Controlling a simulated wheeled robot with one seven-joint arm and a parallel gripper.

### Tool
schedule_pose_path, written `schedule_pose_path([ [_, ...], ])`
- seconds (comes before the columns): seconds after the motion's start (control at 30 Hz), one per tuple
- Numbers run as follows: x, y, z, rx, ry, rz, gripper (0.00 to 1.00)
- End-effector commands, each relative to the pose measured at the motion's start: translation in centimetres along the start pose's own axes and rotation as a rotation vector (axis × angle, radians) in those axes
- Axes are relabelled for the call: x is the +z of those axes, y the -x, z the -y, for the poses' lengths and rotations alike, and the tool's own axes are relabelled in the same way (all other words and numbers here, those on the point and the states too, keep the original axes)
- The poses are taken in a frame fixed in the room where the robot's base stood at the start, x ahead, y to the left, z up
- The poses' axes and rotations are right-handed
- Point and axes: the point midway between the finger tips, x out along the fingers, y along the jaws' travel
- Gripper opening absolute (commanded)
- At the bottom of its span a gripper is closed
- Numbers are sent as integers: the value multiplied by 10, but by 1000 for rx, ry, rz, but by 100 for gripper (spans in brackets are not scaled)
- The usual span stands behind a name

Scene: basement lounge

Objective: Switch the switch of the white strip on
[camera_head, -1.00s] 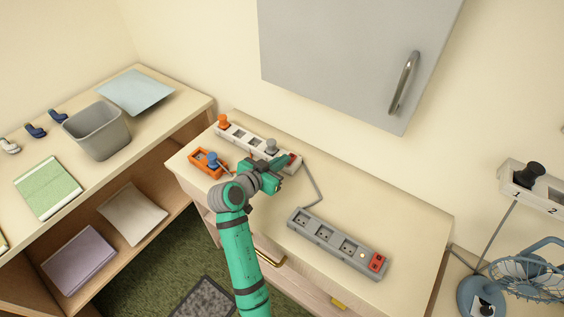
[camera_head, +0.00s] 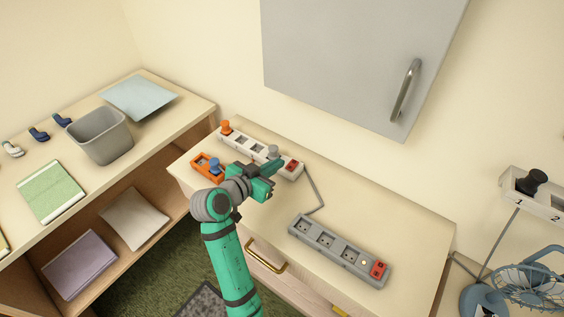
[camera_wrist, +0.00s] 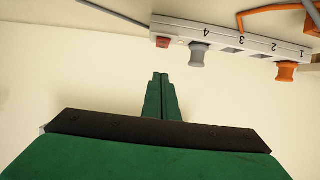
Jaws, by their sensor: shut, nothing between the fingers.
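The white strip (camera_head: 258,149) lies at the back of the light wooden cabinet top, near the wall. Its red switch (camera_head: 291,167) is at its right end. In the wrist view the white strip (camera_wrist: 222,40) runs across the top right, with the red switch (camera_wrist: 162,42) at its left end, beside the number 4. A grey plug (camera_head: 272,152) and an orange plug (camera_head: 226,127) sit in the strip. My green gripper (camera_head: 275,168) is shut and empty, a little in front of the strip's switch end. In the wrist view my gripper's fingertips (camera_wrist: 160,76) are together, apart from the switch.
A grey strip (camera_head: 334,252) with a red switch lies at the front right of the top. An orange strip (camera_head: 204,165) with a blue plug is at the left. A grey wall cabinet (camera_head: 350,60) hangs above.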

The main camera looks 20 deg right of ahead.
Motion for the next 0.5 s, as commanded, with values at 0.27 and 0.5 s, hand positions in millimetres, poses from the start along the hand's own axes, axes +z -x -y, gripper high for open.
schedule_pose_path([
  [0.27, 11, 46, 0, -2, 0, -1, 0],
  [0.5, 15, 60, 1, -2, 1, -1, 0],
])
